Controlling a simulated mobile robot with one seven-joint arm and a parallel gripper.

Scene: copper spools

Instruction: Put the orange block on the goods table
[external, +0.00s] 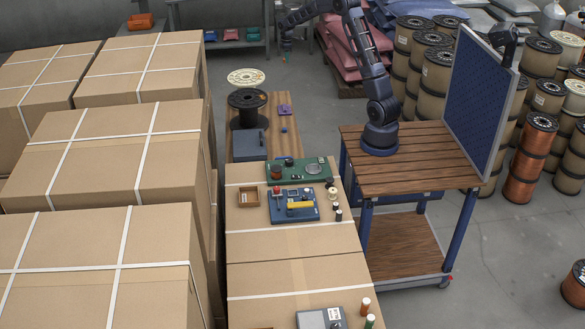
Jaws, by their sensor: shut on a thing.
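My arm rises from the wooden-topped cart and reaches back and left, away from the camera. My gripper (286,42) is at its far end, high in the picture, in front of the back shelf. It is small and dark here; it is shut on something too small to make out. I cannot pick out the orange block for certain. That spool stands on a narrow wooden table (293,143). No table here is clearly marked as the goods table.
Large strapped cartons (80,150) fill the left. Carton tops in the middle hold a green board (290,178), a blue tray (275,207) and small parts. A back shelf (240,43) holds coloured bins. An upright blue panel (478,95) and copper spools (530,150) stand right.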

